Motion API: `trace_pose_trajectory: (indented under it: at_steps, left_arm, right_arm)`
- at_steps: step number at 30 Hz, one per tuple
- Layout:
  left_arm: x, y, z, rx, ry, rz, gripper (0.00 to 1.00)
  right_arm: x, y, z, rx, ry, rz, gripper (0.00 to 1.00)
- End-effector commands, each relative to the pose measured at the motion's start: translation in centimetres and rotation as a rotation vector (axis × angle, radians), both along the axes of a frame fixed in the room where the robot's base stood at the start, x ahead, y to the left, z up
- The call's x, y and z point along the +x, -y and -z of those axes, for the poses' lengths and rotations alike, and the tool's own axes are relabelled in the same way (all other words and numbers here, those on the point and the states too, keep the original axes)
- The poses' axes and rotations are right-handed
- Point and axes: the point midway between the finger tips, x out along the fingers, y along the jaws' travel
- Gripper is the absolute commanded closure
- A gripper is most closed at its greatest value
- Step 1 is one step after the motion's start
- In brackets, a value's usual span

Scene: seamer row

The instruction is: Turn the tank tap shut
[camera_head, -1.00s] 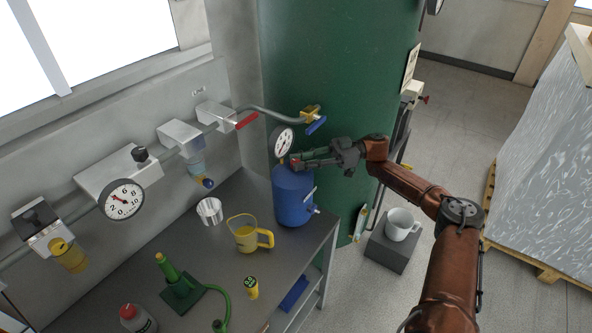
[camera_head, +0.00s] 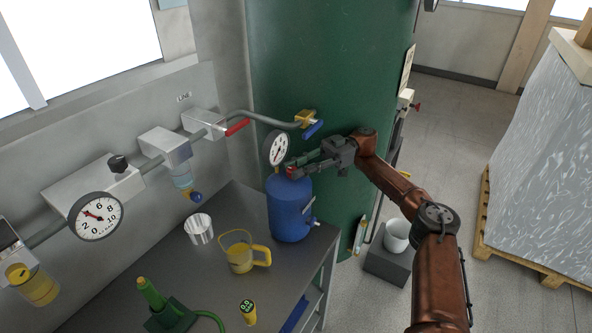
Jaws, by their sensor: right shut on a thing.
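A blue tank (camera_head: 288,212) stands upright near the right end of the grey bench. A round white gauge (camera_head: 276,149) rises from its top. A small red tap handle (camera_head: 289,172) shows at the tank's top, partly hidden by my right gripper. My right gripper (camera_head: 294,170) reaches in from the right and is shut on this red tap handle. How far the tap is turned cannot be made out. My left gripper is not in view.
A pipe with a red lever (camera_head: 237,127) and a blue lever (camera_head: 314,130) runs above the tank. A metal cup (camera_head: 199,230) and a yellow jug (camera_head: 241,258) stand left of it. A large green vessel (camera_head: 330,75) is close behind. A wrapped pallet (camera_head: 540,160) stands right.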

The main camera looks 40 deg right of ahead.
Motion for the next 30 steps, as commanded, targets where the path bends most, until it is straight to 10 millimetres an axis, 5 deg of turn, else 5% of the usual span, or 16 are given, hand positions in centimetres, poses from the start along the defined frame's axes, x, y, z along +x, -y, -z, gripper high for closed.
trace_pose_trajectory:
  at_steps: [13, 14, 15, 21, 30]
  left_arm:
    - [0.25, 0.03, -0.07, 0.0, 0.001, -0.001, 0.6]
    - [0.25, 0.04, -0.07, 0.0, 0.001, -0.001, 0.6]
    - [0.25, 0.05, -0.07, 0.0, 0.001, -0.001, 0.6]
    - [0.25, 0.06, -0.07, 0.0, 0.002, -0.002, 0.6]
    - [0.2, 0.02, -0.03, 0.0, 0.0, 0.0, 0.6]
  right_arm:
    - [0.02, -0.1, 0.14, -0.001, -0.002, -0.005, 1.0]
    - [0.02, -0.1, 0.14, -0.001, -0.002, -0.005, 0.76]
    - [0.02, -0.1, 0.14, -0.001, -0.001, -0.005, 0.73]
    - [0.01, -0.06, 0.08, -0.001, -0.001, -0.004, 0.6]
    - [0.01, -0.02, 0.04, 0.0, 0.0, -0.003, 0.6]
